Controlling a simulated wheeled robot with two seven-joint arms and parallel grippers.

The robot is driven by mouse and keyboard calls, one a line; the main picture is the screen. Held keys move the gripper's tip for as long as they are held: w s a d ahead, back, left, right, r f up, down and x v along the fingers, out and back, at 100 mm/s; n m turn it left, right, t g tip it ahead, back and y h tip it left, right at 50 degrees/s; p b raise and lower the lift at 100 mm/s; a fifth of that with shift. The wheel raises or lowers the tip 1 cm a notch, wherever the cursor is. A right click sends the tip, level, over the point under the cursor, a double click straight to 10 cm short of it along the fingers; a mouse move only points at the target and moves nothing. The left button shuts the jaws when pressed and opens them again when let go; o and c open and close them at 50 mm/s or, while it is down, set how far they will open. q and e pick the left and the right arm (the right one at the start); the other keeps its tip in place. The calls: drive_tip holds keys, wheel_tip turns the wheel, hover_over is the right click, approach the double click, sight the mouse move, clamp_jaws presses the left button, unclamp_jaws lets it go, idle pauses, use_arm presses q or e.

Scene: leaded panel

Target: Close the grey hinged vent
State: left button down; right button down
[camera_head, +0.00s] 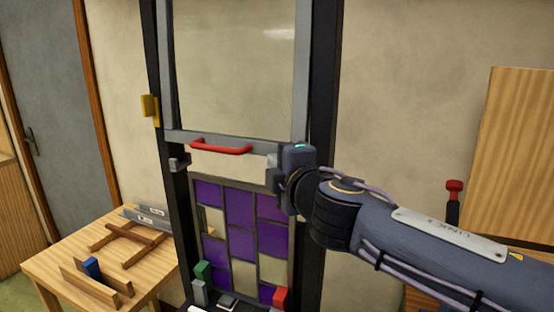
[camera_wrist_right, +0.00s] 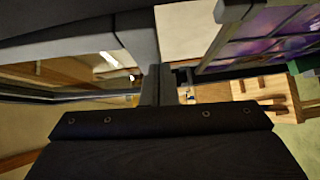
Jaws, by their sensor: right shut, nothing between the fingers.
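The grey vent frame (camera_head: 178,138) holds a large clear pane in the upper part of a black upright frame (camera_head: 326,70). A red bar handle (camera_head: 220,147) is on its bottom rail. A pale gap shows between that rail and the leaded panel of purple and clear panes below; I cannot tell the vent's exact angle. My right gripper (camera_head: 273,176) is shut and empty, at the right end of the bottom rail; I cannot tell whether it touches. In the right wrist view its fingers (camera_wrist_right: 158,85) are together beside a grey rail. My left gripper is not in view.
A wooden table (camera_head: 60,258) with racks and a blue block stands at left. Green and red blocks (camera_head: 280,297) are at the panel's foot. A wooden cabinet (camera_head: 515,150) stands at right.

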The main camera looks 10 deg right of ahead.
idle(0.3)
drive_tip(key=w+d+b, duration=0.1)
drive_tip(key=b, duration=0.1)
drive_tip(key=w+d+f+b, duration=0.1)
drive_tip(key=b, duration=0.1)
drive_tip(key=shift+w+d+n+t, duration=0.1)
drive_tip(key=shift+w+n+t, duration=0.2)
drive_tip(key=shift+w+t, duration=0.1)
drive_tip(key=shift+r, duration=0.25)
drive_tip(key=shift+d+r, duration=0.1)
